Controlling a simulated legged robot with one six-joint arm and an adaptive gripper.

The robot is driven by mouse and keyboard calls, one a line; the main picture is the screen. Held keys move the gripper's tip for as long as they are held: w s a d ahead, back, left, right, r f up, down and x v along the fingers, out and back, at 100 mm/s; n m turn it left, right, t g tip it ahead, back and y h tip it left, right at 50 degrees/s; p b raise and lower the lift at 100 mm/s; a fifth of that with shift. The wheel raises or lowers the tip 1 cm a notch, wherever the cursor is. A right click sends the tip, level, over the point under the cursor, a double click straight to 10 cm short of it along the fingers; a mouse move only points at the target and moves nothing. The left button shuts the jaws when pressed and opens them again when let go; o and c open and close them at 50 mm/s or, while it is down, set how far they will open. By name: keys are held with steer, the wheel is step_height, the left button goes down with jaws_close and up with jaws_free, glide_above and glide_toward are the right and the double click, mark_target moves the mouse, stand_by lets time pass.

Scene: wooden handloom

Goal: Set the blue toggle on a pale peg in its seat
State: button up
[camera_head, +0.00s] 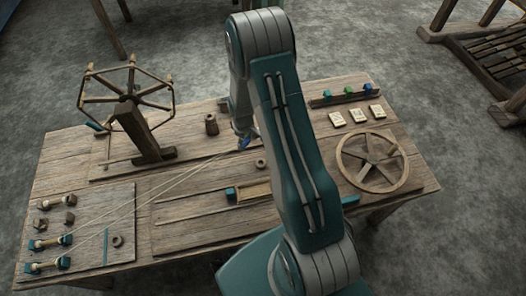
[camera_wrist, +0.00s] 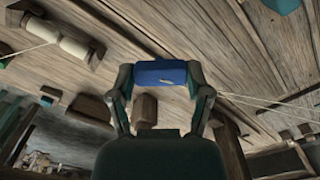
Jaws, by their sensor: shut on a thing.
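My gripper (camera_wrist: 160,82) is shut on a blue block, the blue toggle (camera_wrist: 161,72), which lies crosswise between its two fingertips. In the head view the blue toggle (camera_head: 244,143) shows small at the end of my gripper (camera_head: 243,138), above the middle of the wooden table and close to the stretched pale threads. Two pale cylindrical pegs with teal ends, an upper one (camera_head: 49,243) and a lower one (camera_head: 47,266), lie on the left board. I cannot tell which spot is the seat.
A spoked winder (camera_head: 128,98) stands at the left, and a spoked wheel (camera_head: 372,160) lies at the right. A rack (camera_head: 339,97) holds small coloured blocks beside pale tiles (camera_head: 358,115). A brown spool (camera_head: 211,124) stands near my gripper. Threads cross the table's middle.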

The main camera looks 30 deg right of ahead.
steer(key=s+d+f+n, duration=0.2)
steer(key=f, duration=0.1)
steer(key=s+d+f+n, duration=0.1)
steer(key=f, duration=0.1)
steer(key=shift+s+d+f, duration=0.15)
steer(key=shift+s+f, duration=0.05)
steer(key=shift+s, duration=0.15)
steer(key=shift+s+d+f, duration=0.1)
steer(key=shift+d+f, duration=0.2)
steer(key=shift+f, duration=0.05)
steer(key=shift+d+f, duration=0.2)
steer(key=shift+f, duration=0.4)
steer(key=shift+a+f, duration=0.2)
steer(key=shift+f, duration=1.4)
steer(key=o, duration=0.8)
steer(key=shift+c, duration=0.2)
step_height(320, 180, up, 12)
